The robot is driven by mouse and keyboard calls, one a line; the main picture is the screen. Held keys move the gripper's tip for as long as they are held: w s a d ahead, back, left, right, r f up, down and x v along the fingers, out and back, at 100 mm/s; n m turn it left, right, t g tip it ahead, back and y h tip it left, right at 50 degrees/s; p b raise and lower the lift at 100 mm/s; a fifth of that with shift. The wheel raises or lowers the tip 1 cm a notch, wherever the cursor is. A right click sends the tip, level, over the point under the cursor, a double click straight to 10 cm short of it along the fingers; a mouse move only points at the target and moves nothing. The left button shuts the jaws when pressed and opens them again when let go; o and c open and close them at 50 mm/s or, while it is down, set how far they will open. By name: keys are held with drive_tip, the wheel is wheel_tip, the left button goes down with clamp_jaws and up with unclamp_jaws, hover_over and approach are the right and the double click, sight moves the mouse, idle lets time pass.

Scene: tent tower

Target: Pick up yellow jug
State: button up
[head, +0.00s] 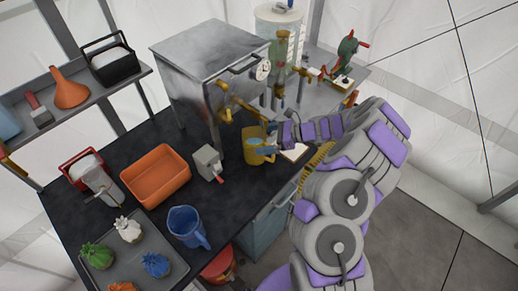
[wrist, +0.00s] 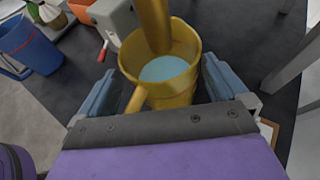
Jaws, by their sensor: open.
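The yellow jug (head: 252,155) stands on the dark worktop, in front of the grey metal cabinet. The wrist view looks down into the jug (wrist: 185,97); its inside shows a light blue round surface, and its handle points toward my gripper. A yellow spout (wrist: 152,22) comes down over the jug's mouth and hides part of its far rim. My gripper (wrist: 160,84) is open, with one blue-grey finger on each side of the jug. In the head view my gripper (head: 267,146) is at the jug's right side. I cannot tell whether the fingers touch it.
A grey metal box (head: 208,162) with a red handle stands just left of the jug. An orange tray (head: 156,176) and a blue jug (head: 187,228) are farther left. The grey cabinet (head: 205,70) rises behind, with yellow pipework (head: 228,103) on its front.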

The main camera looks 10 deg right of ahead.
drive_tip(key=shift+d, duration=0.1)
drive_tip(key=shift+c, duration=0.4)
drive_tip(key=shift+d, duration=0.15)
drive_tip(key=c, duration=1.6)
drive_tip(key=shift+r, duration=0.1)
drive_tip(key=shift+c, duration=0.2)
drive_tip(key=shift+r, duration=0.1)
